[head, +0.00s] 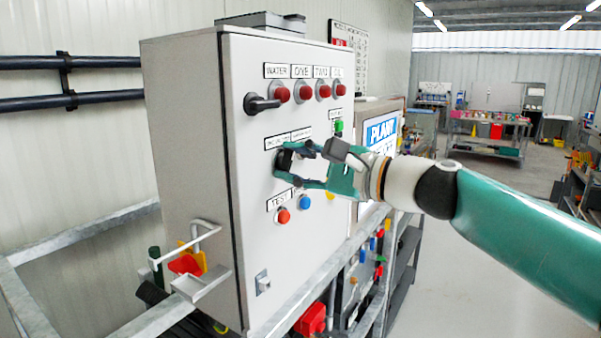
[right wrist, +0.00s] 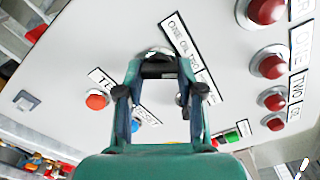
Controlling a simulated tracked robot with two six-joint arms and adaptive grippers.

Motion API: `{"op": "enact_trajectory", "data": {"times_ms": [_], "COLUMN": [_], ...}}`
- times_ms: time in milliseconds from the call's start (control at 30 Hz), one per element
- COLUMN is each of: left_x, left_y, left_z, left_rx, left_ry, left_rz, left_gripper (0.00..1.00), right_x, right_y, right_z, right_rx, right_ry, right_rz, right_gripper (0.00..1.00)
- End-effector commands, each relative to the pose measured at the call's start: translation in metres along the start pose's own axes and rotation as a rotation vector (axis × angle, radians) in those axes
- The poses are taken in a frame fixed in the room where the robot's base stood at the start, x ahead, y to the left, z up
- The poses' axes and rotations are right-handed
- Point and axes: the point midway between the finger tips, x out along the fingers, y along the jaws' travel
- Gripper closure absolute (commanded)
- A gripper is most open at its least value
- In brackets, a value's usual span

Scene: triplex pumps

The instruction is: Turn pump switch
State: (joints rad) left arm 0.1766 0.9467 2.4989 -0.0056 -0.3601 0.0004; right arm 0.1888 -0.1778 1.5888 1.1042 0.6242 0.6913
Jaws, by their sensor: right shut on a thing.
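The grey control cabinet (head: 190,150) stands at centre-left in the head view. Its front panel carries a black rotary switch (head: 280,161) below a white label strip. My right gripper (head: 282,166) is at the panel, its fingers shut around this switch. In the right wrist view the switch (right wrist: 158,67) sits between the fingertips (right wrist: 157,76), under a label that seems to read "ONE OIL TWO" (right wrist: 183,48). The fingers partly hide the switch, so its exact setting is unclear. My left gripper is not in view.
Above are red lamps (head: 281,94) and a black handle (head: 260,103). A green button (head: 338,126) is upper right of the gripper; a red button (head: 283,215) and blue button (head: 305,202) sit just below it. A metal rail frame (head: 80,233) runs beside the cabinet.

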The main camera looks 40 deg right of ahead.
Motion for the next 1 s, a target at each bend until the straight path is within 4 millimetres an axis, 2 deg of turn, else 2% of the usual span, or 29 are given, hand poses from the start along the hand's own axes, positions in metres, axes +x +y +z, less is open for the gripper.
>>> {"op": "enact_trajectory", "data": {"times_ms": [100, 500, 733, 1000], "left_x": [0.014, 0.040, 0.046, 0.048], "left_y": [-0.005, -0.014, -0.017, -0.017], "left_z": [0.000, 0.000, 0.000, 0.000], "left_rx": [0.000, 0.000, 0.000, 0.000], "left_ry": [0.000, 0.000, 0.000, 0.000], "left_rz": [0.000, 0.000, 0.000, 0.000], "left_gripper": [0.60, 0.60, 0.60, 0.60], "right_x": [-0.001, 0.000, 0.000, 0.001], "right_y": [0.001, 0.001, 0.002, 0.002], "right_z": [0.003, 0.004, 0.004, 0.004], "right_rx": [-0.100, -0.409, -0.507, -0.543], "right_ry": [-0.012, -0.012, -0.014, -0.014], "right_rz": [-0.007, -0.004, 0.001, 0.006], "right_gripper": [0.98, 0.98, 0.98, 0.98]}}
